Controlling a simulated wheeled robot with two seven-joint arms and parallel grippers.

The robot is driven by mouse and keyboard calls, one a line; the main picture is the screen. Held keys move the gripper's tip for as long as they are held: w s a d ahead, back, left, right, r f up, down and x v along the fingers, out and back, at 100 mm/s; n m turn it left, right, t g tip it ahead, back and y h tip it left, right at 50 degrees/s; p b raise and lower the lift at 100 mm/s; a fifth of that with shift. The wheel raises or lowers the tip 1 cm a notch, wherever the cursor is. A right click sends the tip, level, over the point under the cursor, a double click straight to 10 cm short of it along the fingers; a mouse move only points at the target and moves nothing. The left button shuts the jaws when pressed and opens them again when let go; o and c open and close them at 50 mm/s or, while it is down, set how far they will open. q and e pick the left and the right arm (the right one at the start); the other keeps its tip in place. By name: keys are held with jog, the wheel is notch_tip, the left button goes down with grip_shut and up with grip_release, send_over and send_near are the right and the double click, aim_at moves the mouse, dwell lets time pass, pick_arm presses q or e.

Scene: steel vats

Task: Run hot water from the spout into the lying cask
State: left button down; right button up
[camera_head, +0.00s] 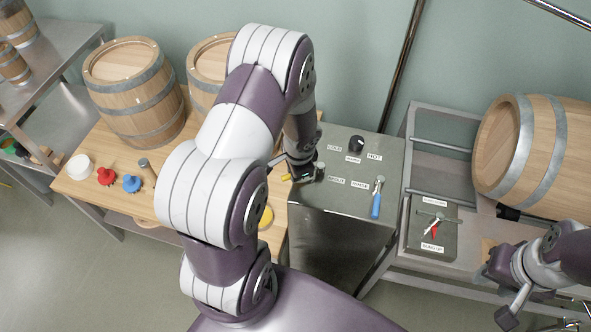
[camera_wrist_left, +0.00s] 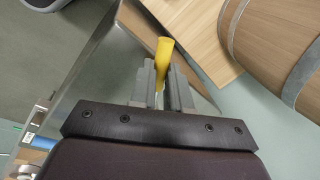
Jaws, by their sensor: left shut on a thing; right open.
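My left gripper (camera_head: 302,172) is shut on a yellow handle (camera_wrist_left: 164,52) at the left edge of the grey control panel (camera_head: 325,212). The handle's yellow also shows in the head view (camera_head: 286,177). The panel has a black knob (camera_head: 357,144) between labels reading cold and hot; its exact setting is too small to tell. A blue-handled lever (camera_head: 376,205) sits near the rinse label. The lying cask (camera_head: 530,150) rests on its side on a metal rack at the right. My right gripper (camera_head: 527,298) is open at the lower right, below the cask. I see no water running.
A grey box (camera_head: 418,240) with a red lever (camera_head: 434,230) stands left of the cask. Upright casks (camera_head: 125,95) stand on the wooden table (camera_head: 85,187), with red (camera_head: 105,176) and blue (camera_head: 132,184) pieces in front. My left arm covers the table's middle.

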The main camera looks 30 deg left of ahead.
pick_arm(q)
jog(key=shift+w, duration=0.15)
jog(key=c, duration=1.1)
grip_release()
jog(key=shift+r, duration=0.1)
notch_tip(320, 180, up, 12)
jog(key=s+d+p, duration=0.1)
jog(key=d, duration=0.1)
jog(key=shift+s+r, duration=0.15)
jog(key=shift+s, duration=0.15)
